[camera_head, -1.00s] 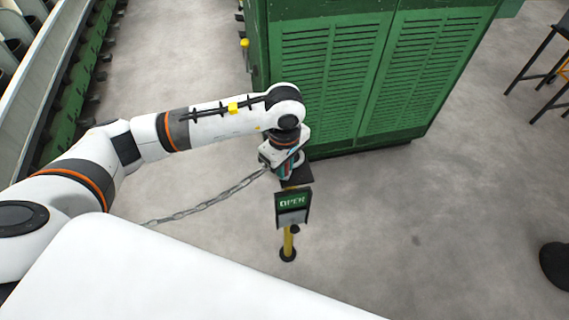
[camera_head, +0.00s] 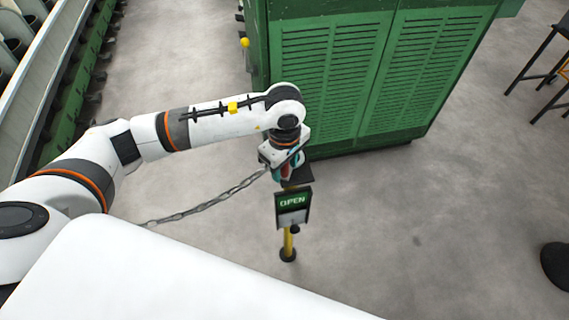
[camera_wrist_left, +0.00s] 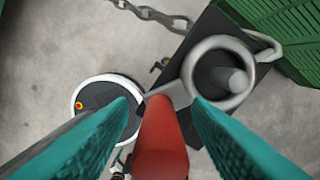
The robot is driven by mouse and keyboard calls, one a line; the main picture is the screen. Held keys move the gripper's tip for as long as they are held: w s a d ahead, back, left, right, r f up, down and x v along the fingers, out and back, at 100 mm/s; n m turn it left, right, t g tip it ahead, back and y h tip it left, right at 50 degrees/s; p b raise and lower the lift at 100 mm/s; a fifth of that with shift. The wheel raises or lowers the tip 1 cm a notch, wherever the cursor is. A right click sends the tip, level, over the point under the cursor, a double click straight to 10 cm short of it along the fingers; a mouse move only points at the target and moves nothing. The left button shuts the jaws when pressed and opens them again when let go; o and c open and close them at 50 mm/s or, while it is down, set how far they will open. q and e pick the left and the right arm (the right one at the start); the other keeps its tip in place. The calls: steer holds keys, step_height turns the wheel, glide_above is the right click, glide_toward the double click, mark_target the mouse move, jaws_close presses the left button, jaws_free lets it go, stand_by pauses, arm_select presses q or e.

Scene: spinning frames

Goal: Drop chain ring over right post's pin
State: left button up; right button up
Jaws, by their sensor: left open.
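The chain ring (camera_wrist_left: 188,68) is a thick grey loop in the left wrist view. It shows around the grey pin (camera_wrist_left: 236,80) on the post's dark top plate (camera_wrist_left: 215,20); I cannot tell whether it lies flat on the plate. A red grip (camera_wrist_left: 161,135) joined to the ring sits between my teal fingers. My left gripper (camera_wrist_left: 168,103) is open, one finger on each side of the red grip. In the head view my left gripper (camera_head: 288,172) is over the top of the yellow post (camera_head: 288,243), hiding the pin. The chain (camera_head: 205,206) runs from there to the lower left.
An OPEN sign (camera_head: 292,207) is on the near side of the post. A green louvred cabinet (camera_head: 335,80) stands close behind. A green machine row (camera_head: 70,90) is at the far left and a stool (camera_head: 540,65) at the right. The grey floor between is clear.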

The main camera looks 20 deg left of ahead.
arm_select(q)
step_height(320, 180, up, 12)
steer(key=shift+r+b, duration=0.1)
steer(key=shift+b, duration=0.75)
